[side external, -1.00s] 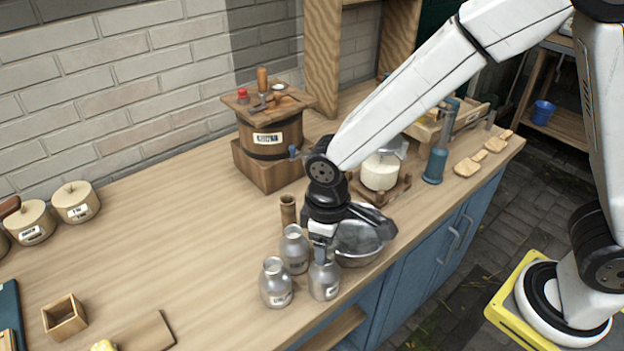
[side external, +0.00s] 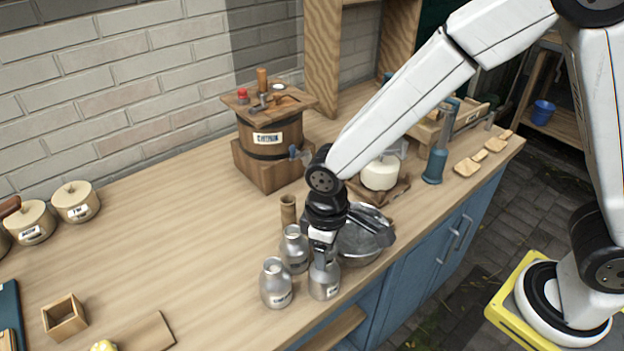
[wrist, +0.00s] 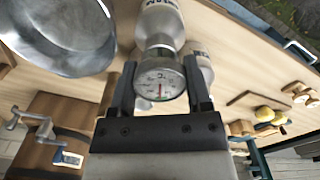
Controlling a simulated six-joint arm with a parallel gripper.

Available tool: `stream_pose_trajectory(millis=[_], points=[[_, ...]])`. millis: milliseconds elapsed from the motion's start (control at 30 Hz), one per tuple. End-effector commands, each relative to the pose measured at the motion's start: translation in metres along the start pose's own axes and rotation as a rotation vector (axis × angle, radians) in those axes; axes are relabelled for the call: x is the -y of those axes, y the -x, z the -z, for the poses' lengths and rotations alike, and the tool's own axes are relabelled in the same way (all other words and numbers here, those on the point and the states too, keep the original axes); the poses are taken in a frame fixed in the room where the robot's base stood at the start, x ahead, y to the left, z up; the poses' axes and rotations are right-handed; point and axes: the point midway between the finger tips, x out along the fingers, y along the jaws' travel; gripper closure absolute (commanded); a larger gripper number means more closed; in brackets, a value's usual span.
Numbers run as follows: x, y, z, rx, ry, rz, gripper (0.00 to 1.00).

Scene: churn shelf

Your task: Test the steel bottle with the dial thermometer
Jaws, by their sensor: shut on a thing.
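Three steel bottles with labels stand in a cluster at the counter's front edge: the front-left bottle (side external: 276,285), the rear bottle (side external: 293,250) and the right bottle (side external: 324,281). My gripper (side external: 321,250) is directly above the right bottle, close to its mouth. In the wrist view my gripper (wrist: 160,85) is shut on the dial thermometer (wrist: 158,80), whose round white face with a red needle shows between the fingers. A bottle (wrist: 160,22) shows just beyond the dial. The thermometer's stem is hidden, so I cannot tell whether it is inside the bottle.
A steel bowl (side external: 362,240) stands close to the right of my gripper. A wooden cup (side external: 288,210) stands behind the bottles. A wooden churn (side external: 270,135) is farther back. The counter left of the bottles is largely clear.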

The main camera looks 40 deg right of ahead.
Motion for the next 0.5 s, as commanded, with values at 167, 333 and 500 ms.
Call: stream_pose_trajectory(millis=[167,333,500], points=[[0.0,-0.0031,-0.0001,0.001,0.0,0.0,0.77],[0.0,-0.0058,-0.0002,0.002,0.0,0.0,0.77],[0.0,-0.0083,-0.0001,0.001,0.0,0.0,0.77]])
